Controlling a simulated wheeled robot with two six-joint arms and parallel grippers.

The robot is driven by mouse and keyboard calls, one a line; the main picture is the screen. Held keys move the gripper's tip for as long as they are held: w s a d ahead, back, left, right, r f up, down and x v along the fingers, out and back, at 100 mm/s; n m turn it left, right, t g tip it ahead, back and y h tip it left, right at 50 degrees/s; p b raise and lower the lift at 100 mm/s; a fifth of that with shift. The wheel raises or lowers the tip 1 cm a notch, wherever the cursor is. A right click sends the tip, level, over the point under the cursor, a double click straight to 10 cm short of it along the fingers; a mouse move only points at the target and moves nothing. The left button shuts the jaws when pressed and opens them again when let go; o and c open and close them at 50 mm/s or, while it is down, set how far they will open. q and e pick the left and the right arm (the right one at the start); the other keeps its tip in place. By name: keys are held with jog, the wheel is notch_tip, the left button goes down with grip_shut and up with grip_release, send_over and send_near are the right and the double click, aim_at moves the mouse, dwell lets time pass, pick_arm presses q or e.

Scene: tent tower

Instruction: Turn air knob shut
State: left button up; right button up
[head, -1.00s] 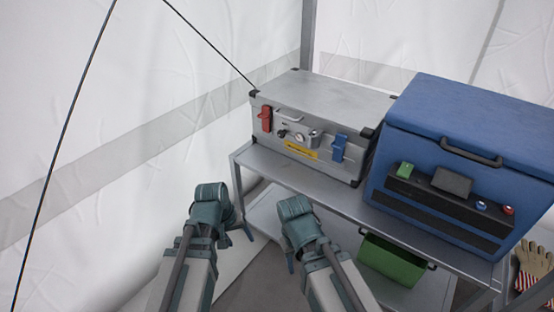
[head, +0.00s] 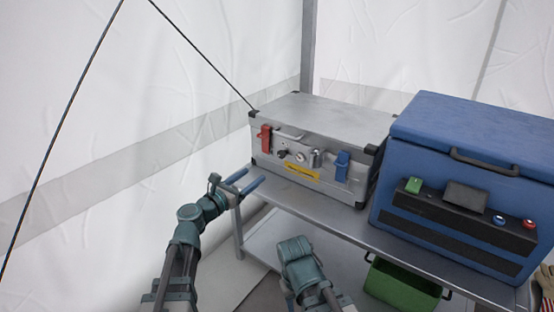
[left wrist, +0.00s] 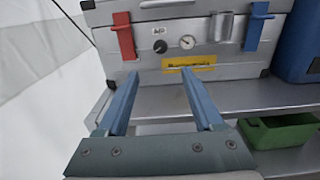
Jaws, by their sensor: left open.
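The silver metal case (head: 335,120) stands on the upper shelf. Its front carries a small black air knob (head: 283,154) to the left of a round white gauge (head: 301,157). In the left wrist view, the knob (left wrist: 160,46) sits below a small tag whose lettering is too small to read surely. My left gripper (head: 255,175) is open and empty, in front of and below the knob, apart from the case. In the left wrist view its two blue fingers (left wrist: 158,73) point toward the case front. My right gripper (head: 292,290) is low in front of the shelf, its fingers mostly hidden.
The case front also has a red latch (head: 265,139), a blue latch (head: 342,165), a metal cylinder (left wrist: 223,26) and a yellow label (head: 303,172). A blue cooler (head: 480,130) stands to the right. A green bin (head: 402,288) is below. White tent wall is at left.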

aim_at(280, 156)
pick_arm(q)
jog(key=x, duration=1.4)
jog(key=shift+s+f, duration=0.1)
grip_shut()
